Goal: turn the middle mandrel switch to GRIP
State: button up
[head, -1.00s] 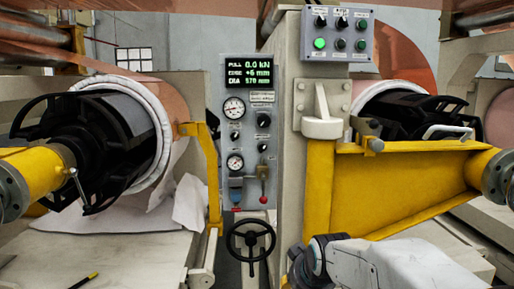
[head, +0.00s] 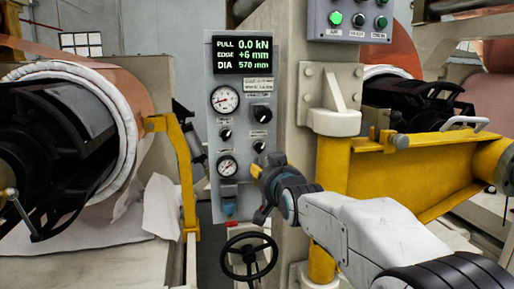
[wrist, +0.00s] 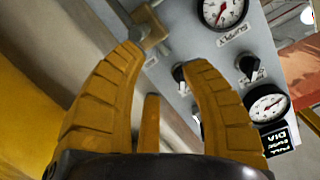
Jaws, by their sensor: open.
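The grey control panel (head: 242,100) shows several black rotary knobs: an upper right knob (head: 262,113), a left knob (head: 225,133) between two gauges, and a lower right knob (head: 260,146). Their labels are too small to read, so I cannot tell which is the mandrel switch. In the wrist view my gripper (wrist: 160,60) is open and empty, fingers spread toward the panel; two knobs (wrist: 181,75) (wrist: 248,68) lie beyond the right finger.
A brass-coloured fitting (wrist: 150,28) is close to the left fingertip. A black handwheel (head: 248,256) is below the panel. A yellow post (head: 325,190) and beam (head: 420,175) stand right. A roll with black mandrel (head: 60,150) fills the left. A button box (head: 350,18) is above.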

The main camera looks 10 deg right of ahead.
aim_at(262, 150)
jog(key=shift+m+t, duration=0.8)
jog(key=shift+t, duration=0.1)
jog(key=shift+w+r+b, duration=1)
jog(key=shift+w+r, duration=0.9)
jog(key=shift+w, duration=1.8)
jog(key=shift+c, duration=0.3)
grip_shut()
